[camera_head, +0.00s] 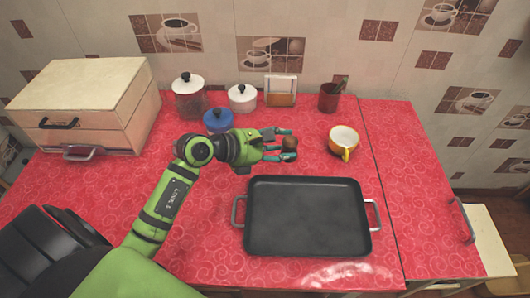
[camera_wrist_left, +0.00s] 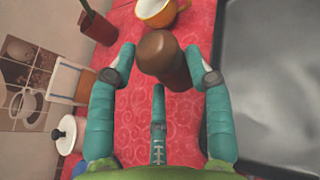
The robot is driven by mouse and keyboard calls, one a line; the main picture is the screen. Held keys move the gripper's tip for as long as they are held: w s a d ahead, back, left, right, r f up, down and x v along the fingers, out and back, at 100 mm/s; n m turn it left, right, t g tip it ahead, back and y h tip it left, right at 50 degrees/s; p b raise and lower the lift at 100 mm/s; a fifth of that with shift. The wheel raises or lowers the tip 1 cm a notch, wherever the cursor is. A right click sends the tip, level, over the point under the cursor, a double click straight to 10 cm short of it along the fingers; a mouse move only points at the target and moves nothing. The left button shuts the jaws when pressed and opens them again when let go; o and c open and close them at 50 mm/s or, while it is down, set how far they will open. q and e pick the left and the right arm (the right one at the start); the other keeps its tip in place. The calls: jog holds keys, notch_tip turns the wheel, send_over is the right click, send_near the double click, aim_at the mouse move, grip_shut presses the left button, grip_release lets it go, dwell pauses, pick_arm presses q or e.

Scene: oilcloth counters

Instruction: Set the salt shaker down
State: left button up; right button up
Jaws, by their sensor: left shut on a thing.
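A brown salt shaker (camera_head: 289,144) is held by my left gripper (camera_head: 281,145) over the red counter, just behind the dark tray. In the left wrist view the shaker (camera_wrist_left: 165,60) is a rounded brown cylinder between the teal fingers of the gripper (camera_wrist_left: 160,75). The gripper is shut on it. The shaker's lower end and any gap to the counter are hard to make out. My right gripper is not in either view.
A black tray (camera_head: 307,218) lies in front of the gripper. A yellow cup (camera_head: 343,142) stands to the right, a dark red cup (camera_head: 328,98) behind. Lidded jars (camera_head: 242,98) and a napkin holder (camera_head: 281,91) line the back. A wooden bread box (camera_head: 85,105) is at left.

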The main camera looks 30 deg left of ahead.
pick_arm(q)
jog(key=w+r+n+t+y, duration=0.1)
jog(key=w+r+n+y, duration=0.15)
jog(key=w, duration=0.85)
jog(key=shift+n+y, duration=0.25)
jog(key=shift+n, duration=0.2)
jog(key=s+a+f, duration=0.4)
jog(key=s+a, duration=0.1)
jog(key=s+a+f, duration=0.3)
jog(key=shift+s+p, duration=0.15)
jog(key=shift+p, duration=0.25)
notch_tip(320, 180, down, 4)
jog(key=shift+r, duration=0.1)
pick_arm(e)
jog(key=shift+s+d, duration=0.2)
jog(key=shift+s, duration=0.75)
pick_arm(q)
jog(key=shift+b, duration=0.3)
jog(key=o, duration=1.1)
jog(key=shift+o, duration=0.3)
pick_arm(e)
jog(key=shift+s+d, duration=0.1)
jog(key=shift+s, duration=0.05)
